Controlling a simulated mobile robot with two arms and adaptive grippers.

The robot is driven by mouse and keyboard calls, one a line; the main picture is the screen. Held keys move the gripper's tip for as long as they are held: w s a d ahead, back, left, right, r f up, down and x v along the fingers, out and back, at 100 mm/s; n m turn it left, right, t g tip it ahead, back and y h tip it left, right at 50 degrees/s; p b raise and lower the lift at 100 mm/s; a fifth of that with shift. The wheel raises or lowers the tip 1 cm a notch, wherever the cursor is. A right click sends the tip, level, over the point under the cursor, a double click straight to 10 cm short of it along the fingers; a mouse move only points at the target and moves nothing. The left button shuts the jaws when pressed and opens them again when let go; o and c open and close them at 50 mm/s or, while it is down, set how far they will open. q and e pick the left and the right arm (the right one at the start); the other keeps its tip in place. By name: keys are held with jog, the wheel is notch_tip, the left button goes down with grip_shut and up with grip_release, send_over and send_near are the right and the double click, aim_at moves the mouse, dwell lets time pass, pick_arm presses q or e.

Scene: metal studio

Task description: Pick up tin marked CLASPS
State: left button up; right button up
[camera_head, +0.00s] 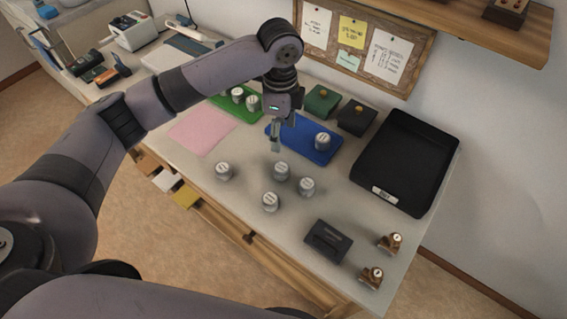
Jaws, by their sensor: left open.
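Several small grey tins with pale lids stand on the workbench (205,165); their lid markings are too small to read, so I cannot tell which is marked CLASPS. Four-sided loose group: a left tin (224,171), a middle tin (281,171), a right tin (307,187) and a front tin (270,202). Another tin (322,141) stands on the blue mat (290,133), and more tins (238,95) on the green mat (222,103). My left gripper (276,148) is open, pointing down just above or behind the middle tin. My right gripper is out of view.
A black tray (412,150) lies at the right. Dark green (322,101) and black (357,117) boxes stand behind the blue mat. A black block (327,241) and two brass-coloured pieces (390,242) lie near the front right. A pink mat (203,130) is bare.

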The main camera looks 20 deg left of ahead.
pick_arm(q)
send_over(281, 167)
notch_tip(281, 167, down, 6)
jog(key=shift+a+r+p, duration=0.1)
jog(key=shift+r+p, duration=0.05)
jog(key=shift+p, duration=0.15)
notch_tip(281, 167, down, 4)
jog(key=shift+w+r, duration=0.1)
jog(key=shift+w, duration=0.05)
jog(key=shift+f+p, duration=0.3)
jog(key=shift+p, duration=0.05)
jog(key=f, duration=0.3)
jog(key=shift+s+f+p, duration=0.2)
jog(key=shift+f+p, duration=0.15)
jog(key=shift+p, duration=0.05)
jog(key=shift+f, duration=0.45)
jog(key=c, duration=1.3)
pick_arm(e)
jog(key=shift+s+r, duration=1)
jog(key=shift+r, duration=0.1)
